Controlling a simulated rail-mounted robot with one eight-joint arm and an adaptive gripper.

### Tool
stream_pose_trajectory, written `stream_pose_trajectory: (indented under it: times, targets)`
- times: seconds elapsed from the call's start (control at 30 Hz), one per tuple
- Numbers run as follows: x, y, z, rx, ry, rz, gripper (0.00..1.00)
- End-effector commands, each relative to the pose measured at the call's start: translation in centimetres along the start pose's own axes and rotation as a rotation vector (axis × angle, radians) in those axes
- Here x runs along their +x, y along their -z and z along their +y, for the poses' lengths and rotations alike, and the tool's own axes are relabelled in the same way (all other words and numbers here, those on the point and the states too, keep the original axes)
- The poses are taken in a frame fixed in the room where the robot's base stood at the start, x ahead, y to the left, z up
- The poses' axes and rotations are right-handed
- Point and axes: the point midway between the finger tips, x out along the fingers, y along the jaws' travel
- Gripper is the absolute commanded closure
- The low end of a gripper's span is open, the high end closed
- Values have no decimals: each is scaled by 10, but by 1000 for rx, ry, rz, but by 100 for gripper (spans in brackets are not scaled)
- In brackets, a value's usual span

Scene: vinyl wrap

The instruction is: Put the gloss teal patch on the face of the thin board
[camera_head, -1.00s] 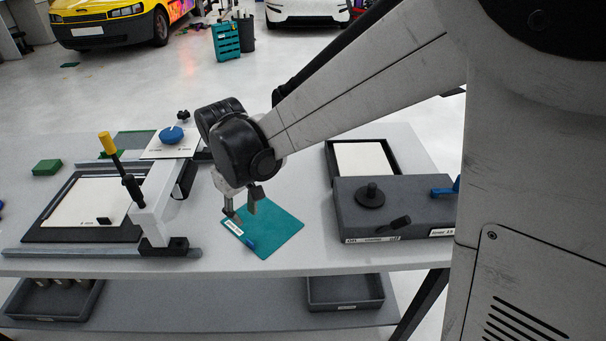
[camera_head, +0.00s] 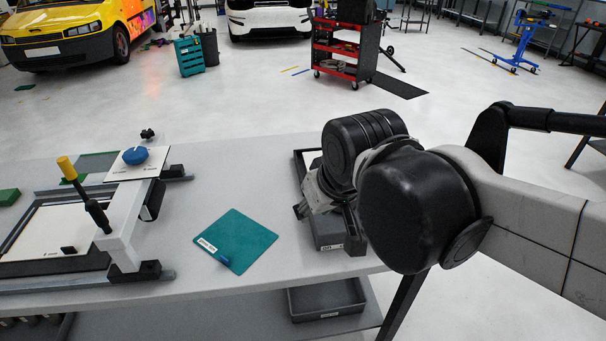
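The teal patch (camera_head: 238,241) lies flat on the table, with a white label at its left edge and a small blue piece at its front edge. My gripper (camera_head: 328,228) is above the right part of the table, to the right of the patch and apart from it. Its fingers look spread, with nothing seen between them. A white board with a small label (camera_head: 40,233) lies in a dark frame at the left. Another pale panel in a black-rimmed tray (camera_head: 298,163) is mostly hidden behind my gripper. I cannot tell which is the thin board.
A grey block (camera_head: 328,232) stands partly hidden under my gripper. The table around the patch is clear.

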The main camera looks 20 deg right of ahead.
Motion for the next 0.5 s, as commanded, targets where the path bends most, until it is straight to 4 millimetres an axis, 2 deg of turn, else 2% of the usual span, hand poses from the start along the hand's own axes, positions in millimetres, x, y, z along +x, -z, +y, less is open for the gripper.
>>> stream_pose_trajectory:
  times: [0.03, 0.2, 0.5]
  targets:
    - [-4, -10, 6, 24, -9, 22, 76]
    - [-12, -28, 20, 83, -30, 84, 76]
    - [-16, -36, 26, 112, -41, 118, 73]
